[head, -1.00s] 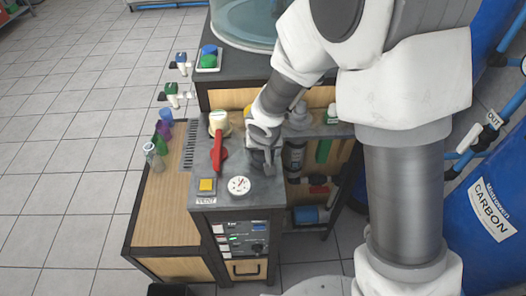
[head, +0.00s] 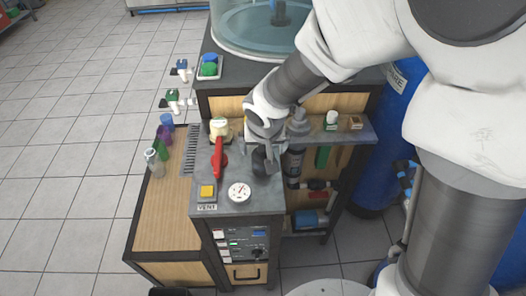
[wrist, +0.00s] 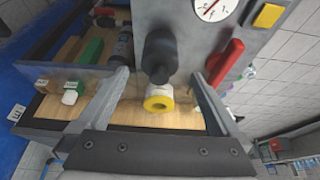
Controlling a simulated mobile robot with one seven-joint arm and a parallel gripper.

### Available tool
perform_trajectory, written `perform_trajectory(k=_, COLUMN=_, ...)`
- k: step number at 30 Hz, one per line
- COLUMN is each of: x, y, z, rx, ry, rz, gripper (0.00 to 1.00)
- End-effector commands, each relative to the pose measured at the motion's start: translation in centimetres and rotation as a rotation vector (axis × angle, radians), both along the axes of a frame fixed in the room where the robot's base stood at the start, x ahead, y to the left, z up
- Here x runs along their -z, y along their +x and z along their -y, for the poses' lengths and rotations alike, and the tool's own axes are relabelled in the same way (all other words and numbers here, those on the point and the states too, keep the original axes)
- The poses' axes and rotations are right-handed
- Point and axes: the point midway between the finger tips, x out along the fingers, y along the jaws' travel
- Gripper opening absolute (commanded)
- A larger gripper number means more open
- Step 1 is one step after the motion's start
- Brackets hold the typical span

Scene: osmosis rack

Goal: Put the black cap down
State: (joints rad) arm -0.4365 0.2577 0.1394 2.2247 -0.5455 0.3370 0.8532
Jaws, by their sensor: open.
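The black cap (wrist: 160,55) stands on the grey top of the rack cabinet (wrist: 195,30) in the wrist view. In the head view it is a dark shape (head: 259,161) partly hidden by my gripper. My gripper (wrist: 159,76) is open, with one finger on each side of the cap and visible gaps between. The head view shows my gripper (head: 266,158) low over the cabinet top, just right of the red handle (head: 217,158). I cannot tell from these frames how the cap's underside meets the surface.
A white gauge (head: 239,192) and a yellow button (head: 207,190) sit in front. The wooden side shelf (head: 157,215) is largely bare.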

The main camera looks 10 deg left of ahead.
Motion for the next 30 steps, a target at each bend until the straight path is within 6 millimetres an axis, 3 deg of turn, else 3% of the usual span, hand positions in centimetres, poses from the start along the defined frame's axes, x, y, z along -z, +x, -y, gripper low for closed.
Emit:
perform_trajectory(k=6, x=-2.6, y=-1.0, z=0.2, rx=0.001, ry=0.001, rz=0.001, gripper=1.0)
perform_trajectory(k=14, x=-3.3, y=-1.3, z=0.3, rx=0.0, ry=0.0, rz=0.001, gripper=1.0)
perform_trajectory(k=17, x=-4.1, y=-1.3, z=1.3, rx=0.013, ry=-0.006, rz=0.008, gripper=1.0)
perform_trajectory(k=23, x=-8.8, y=-2.1, z=7.1, rx=0.078, ry=-0.037, rz=0.048, gripper=1.0)
perform_trajectory(k=30, x=-14.2, y=-6.2, z=14.7, rx=0.16, ry=-0.055, rz=0.071, gripper=1.0)
